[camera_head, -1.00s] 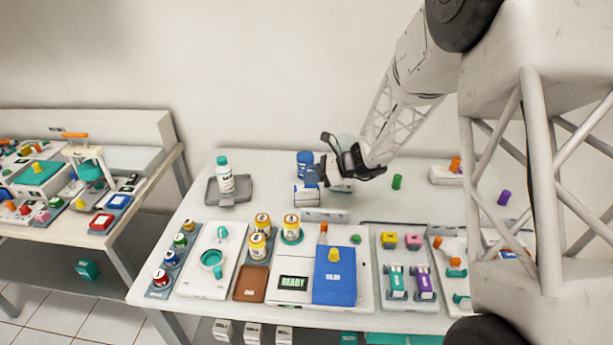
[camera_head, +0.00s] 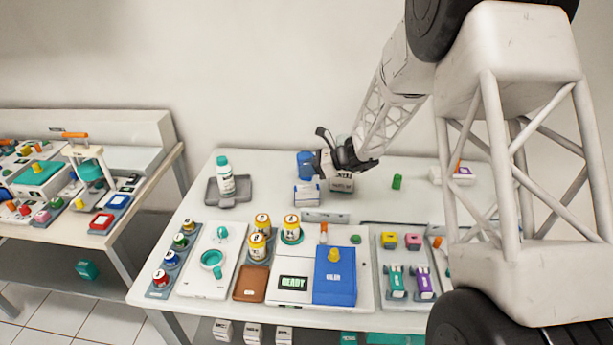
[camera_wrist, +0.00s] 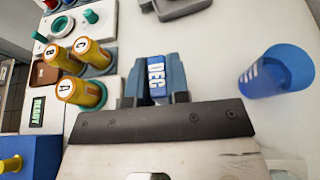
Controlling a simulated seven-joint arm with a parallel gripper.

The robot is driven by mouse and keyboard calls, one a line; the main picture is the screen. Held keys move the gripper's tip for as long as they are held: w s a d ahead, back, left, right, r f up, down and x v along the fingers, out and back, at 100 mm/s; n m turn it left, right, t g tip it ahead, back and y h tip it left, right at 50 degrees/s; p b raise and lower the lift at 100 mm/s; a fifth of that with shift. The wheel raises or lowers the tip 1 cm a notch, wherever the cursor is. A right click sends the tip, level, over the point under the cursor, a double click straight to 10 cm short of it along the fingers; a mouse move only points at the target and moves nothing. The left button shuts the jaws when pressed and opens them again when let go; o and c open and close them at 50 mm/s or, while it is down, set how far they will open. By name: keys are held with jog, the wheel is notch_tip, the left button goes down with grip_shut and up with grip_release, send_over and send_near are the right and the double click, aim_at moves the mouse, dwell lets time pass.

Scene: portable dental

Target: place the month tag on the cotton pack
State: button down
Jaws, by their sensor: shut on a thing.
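The month tag (camera_wrist: 155,80) is a small blue piece with white letters DEC. It sits between the fingers of my gripper (camera_wrist: 153,78), which is shut on it, in the wrist view. In the head view my gripper (camera_head: 322,163) is at the back middle of the table, pointing left, beside a blue cup.
The blue cup (camera_head: 305,165) stands close by; it also shows at the right of the wrist view (camera_wrist: 277,72). A grey tray (camera_head: 229,196) holds a white bottle (camera_head: 225,175). Yellow jars (camera_head: 258,245) and a blue box (camera_head: 335,275) stand in front. A green cylinder (camera_head: 397,182) is at right.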

aim_at(307, 180)
jog(key=shift+f, duration=1.4)
jog(key=shift+f, duration=0.15)
jog(key=c, duration=1.1)
grip_release()
jog(key=shift+r, duration=0.2)
jog(key=v, duration=1.2)
jog(key=shift+d+f, duration=0.1)
